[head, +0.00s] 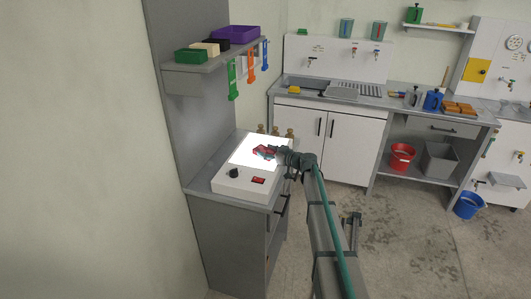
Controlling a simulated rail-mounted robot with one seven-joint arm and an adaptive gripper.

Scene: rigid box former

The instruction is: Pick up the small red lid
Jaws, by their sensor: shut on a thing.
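The small red lid (261,149) shows as a small red patch over the bright top of a white box-shaped device (231,186) on the grey cabinet. My gripper (268,152) reaches in from the right and is shut on the lid. My dark fingers partly cover it. The picture is too small to tell whether the lid touches the bright surface or is held above it.
The device has a black knob (234,173) and a red switch (258,181) at its front. Several brass-coloured pieces (289,133) stand behind it. A shelf (213,63) with small boxes hangs above. A sink counter (345,91) runs along the back wall.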

